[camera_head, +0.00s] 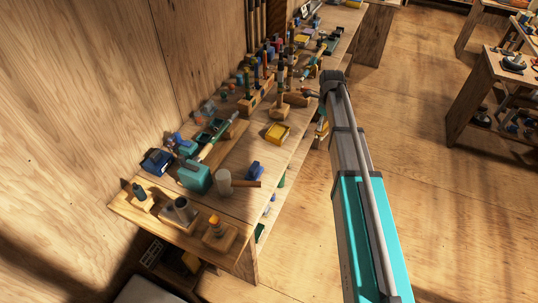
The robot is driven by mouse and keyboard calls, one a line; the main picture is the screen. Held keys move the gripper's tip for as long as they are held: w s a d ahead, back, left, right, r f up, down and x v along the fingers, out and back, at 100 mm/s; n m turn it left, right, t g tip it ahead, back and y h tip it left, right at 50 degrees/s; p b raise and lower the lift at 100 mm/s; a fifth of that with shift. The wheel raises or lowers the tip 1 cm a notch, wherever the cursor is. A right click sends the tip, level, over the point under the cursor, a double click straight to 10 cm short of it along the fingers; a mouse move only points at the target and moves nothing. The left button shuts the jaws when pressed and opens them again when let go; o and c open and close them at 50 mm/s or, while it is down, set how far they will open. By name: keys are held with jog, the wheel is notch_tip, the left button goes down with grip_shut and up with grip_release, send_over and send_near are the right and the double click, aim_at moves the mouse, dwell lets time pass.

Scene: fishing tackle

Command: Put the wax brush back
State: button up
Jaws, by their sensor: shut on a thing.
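My arm reaches up from the lower right, and my gripper (310,94) is at its far end, over the right edge of the long wooden bench (238,163). The gripper is small and dark here and its fingers are hard to make out. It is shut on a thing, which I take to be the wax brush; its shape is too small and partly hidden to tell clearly. A wooden block with an upright piece (285,104) stands just left of the gripper; I cannot tell whether they touch.
A yellow tray (278,133), a mallet (226,183), a teal box (195,177) and a blue box (157,161) are on the near bench. Wooden holders stand at its front end. The far part is crowded with upright tools. Open floor lies to the right.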

jog(key=s+a+n, duration=0.1)
jog(key=s+a, duration=0.6)
jog(key=a, duration=0.3)
jog(key=s+a+r+n+p, duration=0.1)
jog(key=s+a, duration=0.7)
jog(key=a, duration=0.2)
jog(key=shift+a+r+n, duration=0.15)
jog(key=shift+a+n, duration=0.2)
jog(key=shift+n, duration=0.05)
jog(key=w+f+b, duration=0.9)
jog(key=w, duration=0.4)
jog(key=shift+a, duration=0.45)
jog(key=shift+w, duration=0.1)
jog(key=shift+f, duration=0.1)
jog(key=shift+w+f+b, duration=0.45)
jog(key=shift+f+b, duration=0.1)
jog(key=shift+b, duration=0.05)
jog(key=shift+f+b, duration=1.35)
jog(key=shift+f, duration=0.05)
